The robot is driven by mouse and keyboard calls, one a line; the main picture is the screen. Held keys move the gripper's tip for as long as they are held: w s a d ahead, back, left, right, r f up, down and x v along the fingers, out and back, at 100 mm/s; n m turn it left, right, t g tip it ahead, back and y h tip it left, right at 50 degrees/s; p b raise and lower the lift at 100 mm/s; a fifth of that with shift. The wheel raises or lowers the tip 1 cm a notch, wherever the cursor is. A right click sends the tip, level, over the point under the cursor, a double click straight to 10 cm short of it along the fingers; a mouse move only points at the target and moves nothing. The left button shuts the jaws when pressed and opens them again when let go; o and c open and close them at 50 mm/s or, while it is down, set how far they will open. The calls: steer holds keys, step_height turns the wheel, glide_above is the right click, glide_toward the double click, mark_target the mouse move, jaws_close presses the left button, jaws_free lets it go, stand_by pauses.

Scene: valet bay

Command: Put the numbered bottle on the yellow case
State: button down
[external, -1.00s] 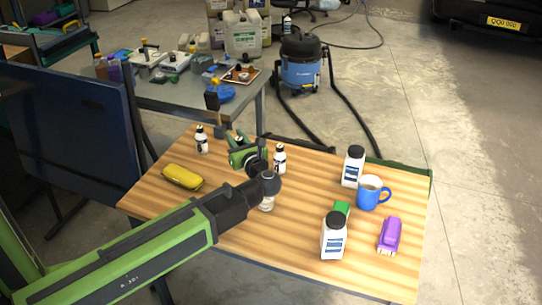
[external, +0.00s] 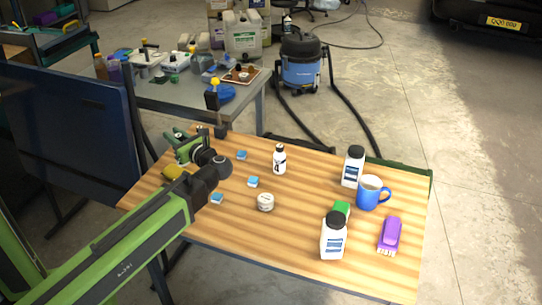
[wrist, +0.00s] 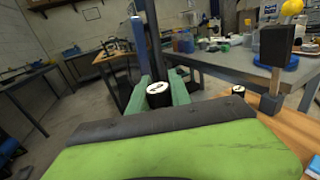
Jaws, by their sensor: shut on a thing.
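My gripper (external: 184,148) is at the left part of the wooden table. In the wrist view my gripper (wrist: 160,92) is shut on a black-capped bottle (wrist: 158,95) between its green fingers. The arm hides most of this bottle in the external view, and I cannot read its number. The yellow case (external: 172,173) is partly hidden by my wrist. I cannot tell whether the bottle is above it or behind it, or touching it. A similar white bottle (external: 279,159) stands upright mid-table with a dark mark.
Small blue blocks (external: 253,182) and a white jar (external: 265,202) lie mid-table. On the right are two larger white bottles (external: 333,240), a blue mug (external: 368,196), a green block (external: 342,208) and a purple brush (external: 390,234).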

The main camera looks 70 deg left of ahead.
steer(key=a+f+b, duration=0.1)
steer(key=f, duration=0.1)
steer(key=f+b, duration=0.2)
steer(key=s+a+f+b, duration=0.1)
steer(key=f+b, duration=0.1)
steer(key=shift+a, duration=0.3)
steer(key=c, duration=1.2)
jaws_free()
steer(key=v, duration=1.2)
steer(key=shift+r, duration=0.2)
